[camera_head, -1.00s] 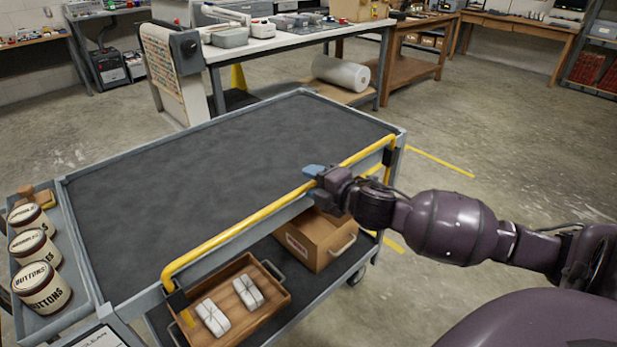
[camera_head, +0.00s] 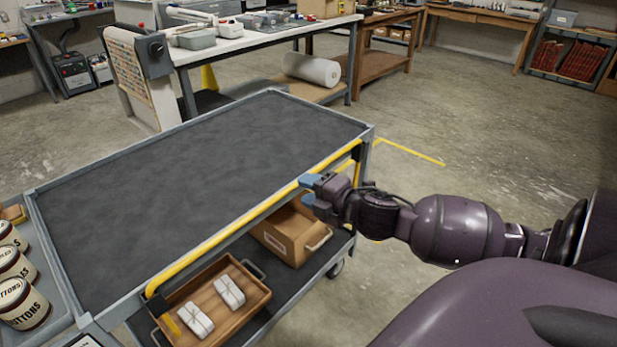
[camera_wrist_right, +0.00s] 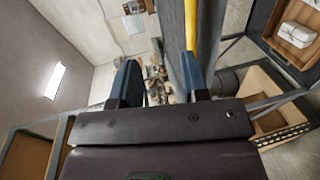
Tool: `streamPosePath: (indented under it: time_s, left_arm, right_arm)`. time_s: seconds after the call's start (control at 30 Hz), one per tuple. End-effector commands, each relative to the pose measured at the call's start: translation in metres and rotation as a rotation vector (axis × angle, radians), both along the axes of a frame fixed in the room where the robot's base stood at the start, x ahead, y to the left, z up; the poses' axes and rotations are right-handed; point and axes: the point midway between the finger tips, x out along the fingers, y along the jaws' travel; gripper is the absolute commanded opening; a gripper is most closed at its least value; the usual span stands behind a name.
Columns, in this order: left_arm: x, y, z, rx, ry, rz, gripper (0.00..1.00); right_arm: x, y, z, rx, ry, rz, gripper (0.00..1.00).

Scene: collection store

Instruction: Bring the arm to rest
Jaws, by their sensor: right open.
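My right arm (camera_head: 455,228) reaches in from the right in the head view. Its gripper (camera_head: 310,190) is at the cart's near long side, close to the yellow handle rail (camera_head: 225,232). In the right wrist view the two blue fingers of my right gripper (camera_wrist_right: 160,85) stand apart with nothing held between them. The yellow rail (camera_wrist_right: 191,25) shows beyond the right finger there; I cannot tell whether it touches. The left gripper is not in view.
The cart's dark top (camera_head: 190,185) is bare. Its lower shelf holds a wooden tray (camera_head: 255,306) with two white bundles and a cardboard box (camera_head: 285,238). Button tins (camera_head: 20,303) stand at left. A white workbench (camera_head: 240,45) is behind. Floor at right (camera_head: 480,150) is open.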

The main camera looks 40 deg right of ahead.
Motion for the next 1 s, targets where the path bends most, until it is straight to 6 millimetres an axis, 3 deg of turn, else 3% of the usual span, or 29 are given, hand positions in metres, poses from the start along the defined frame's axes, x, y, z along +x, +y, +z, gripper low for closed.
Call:
streamPosePath:
  time_s: [0.37, 0.57, 0.77, 1.0]
  left_arm:
    - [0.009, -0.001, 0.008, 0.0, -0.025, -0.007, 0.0]
    - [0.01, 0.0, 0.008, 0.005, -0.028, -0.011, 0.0]
    - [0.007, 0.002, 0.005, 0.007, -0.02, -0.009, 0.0]
    - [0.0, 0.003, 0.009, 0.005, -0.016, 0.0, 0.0]
  right_arm:
    - [0.0, 0.0, 0.0, 0.01, 0.001, -0.002, 0.42]
    - [0.0, 0.0, -0.006, 0.154, 0.029, -0.021, 0.42]
    - [-0.018, 0.009, -0.042, 0.455, 0.112, -0.101, 0.42]
    - [-0.061, 0.03, -0.093, 0.782, 0.216, -0.236, 0.42]
